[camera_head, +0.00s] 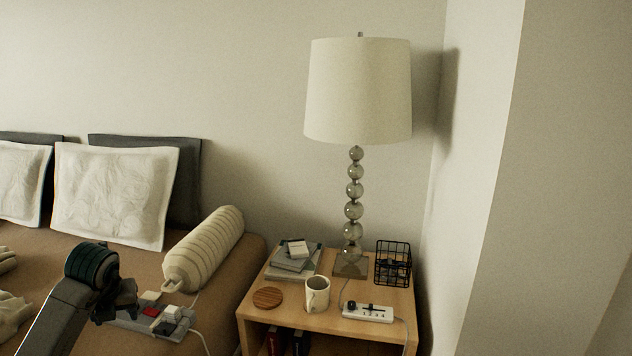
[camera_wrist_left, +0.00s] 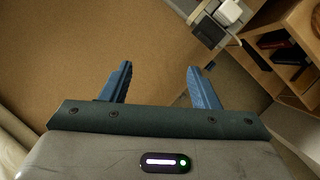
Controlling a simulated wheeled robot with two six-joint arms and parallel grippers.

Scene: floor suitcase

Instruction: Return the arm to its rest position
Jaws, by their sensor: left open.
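My left arm comes in from the lower left in the head view, with its gripper (camera_head: 122,300) over the edge of the brown bed (camera_head: 215,275). In the left wrist view the gripper (camera_wrist_left: 160,85) shows two blue fingers spread apart with nothing between them. Below the fingers in that view lies a plain brown surface. A power strip with plugs (camera_head: 170,318) lies on the bed just beside the gripper in the head view, partly hidden by it. I cannot tell whether they touch. My right gripper is in neither view.
A wooden nightstand (camera_head: 255,313) holds a lamp (camera_head: 357,90), a mug (camera_head: 317,294), a coaster (camera_head: 268,298), books (camera_head: 292,262), a wire basket (camera_head: 393,263) and another power strip (camera_head: 367,312). Pillows (camera_head: 115,190) and a bolster (camera_head: 203,248) lie on the bed.

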